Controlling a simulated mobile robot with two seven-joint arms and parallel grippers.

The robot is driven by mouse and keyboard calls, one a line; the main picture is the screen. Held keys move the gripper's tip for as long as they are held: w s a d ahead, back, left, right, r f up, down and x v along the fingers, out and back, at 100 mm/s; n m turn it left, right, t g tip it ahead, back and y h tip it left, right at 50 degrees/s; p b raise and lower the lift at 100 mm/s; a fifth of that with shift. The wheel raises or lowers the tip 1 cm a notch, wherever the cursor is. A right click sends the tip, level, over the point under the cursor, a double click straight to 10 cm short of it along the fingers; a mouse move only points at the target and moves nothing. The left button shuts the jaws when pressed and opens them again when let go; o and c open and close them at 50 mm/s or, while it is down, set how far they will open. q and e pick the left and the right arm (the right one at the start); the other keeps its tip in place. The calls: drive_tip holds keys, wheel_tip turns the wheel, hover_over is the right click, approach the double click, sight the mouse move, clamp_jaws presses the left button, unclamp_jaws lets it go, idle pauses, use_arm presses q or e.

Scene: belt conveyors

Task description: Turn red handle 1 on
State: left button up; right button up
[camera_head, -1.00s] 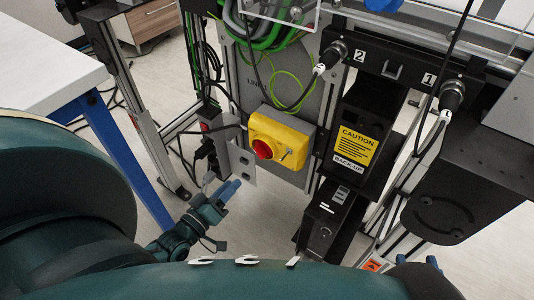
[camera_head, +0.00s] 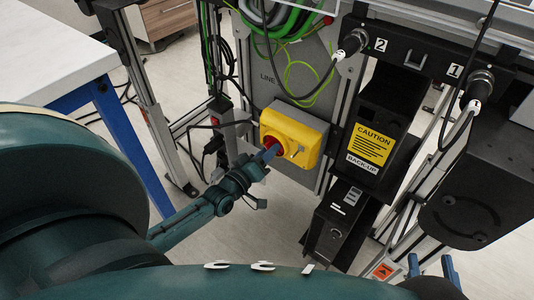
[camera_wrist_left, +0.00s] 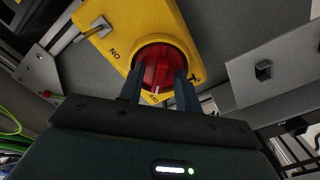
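The red handle (camera_head: 273,145) is a round red rotary knob on a yellow switch box (camera_head: 303,139). In the left wrist view the red handle (camera_wrist_left: 158,66) has a raised grip, and "ON" is printed on the yellow plate (camera_wrist_left: 115,22) to its left. My left gripper (camera_head: 268,153) is at the front of the knob. In the left wrist view the left gripper's (camera_wrist_left: 158,88) two fingers stand apart, one on each side of the raised grip; firm contact is not clear. My right gripper (camera_head: 431,268) shows only its two separated blue fingertips at the lower right.
A black unit with a yellow caution label (camera_head: 370,146) stands right of the switch box. Cables hang above and left of the box. A metal bracket (camera_wrist_left: 40,75) sits left of the box in the wrist view. A white-topped table (camera_head: 55,50) is at far left.

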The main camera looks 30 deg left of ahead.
use_arm(q)
clamp_jaws()
idle(0.3)
drive_tip(key=shift+m+p, duration=0.3)
use_arm(e)
drive_tip(key=shift+r, duration=0.15)
use_arm(q)
drive_tip(key=shift+m+p, duration=2.75)
drive_tip(key=shift+m, duration=5.85)
use_arm(e)
drive_tip(key=shift+s+d+r+m+g+h, duration=0.15)
drive_tip(key=shift+s+d+m+g+h, duration=0.3)
drive_tip(key=shift+g, duration=0.4)
drive_tip(key=shift+s+d+r+m+g+h, duration=0.2)
drive_tip(key=shift+d+m+g+h, duration=0.15)
drive_tip(key=shift+m+g+h, duration=0.35)
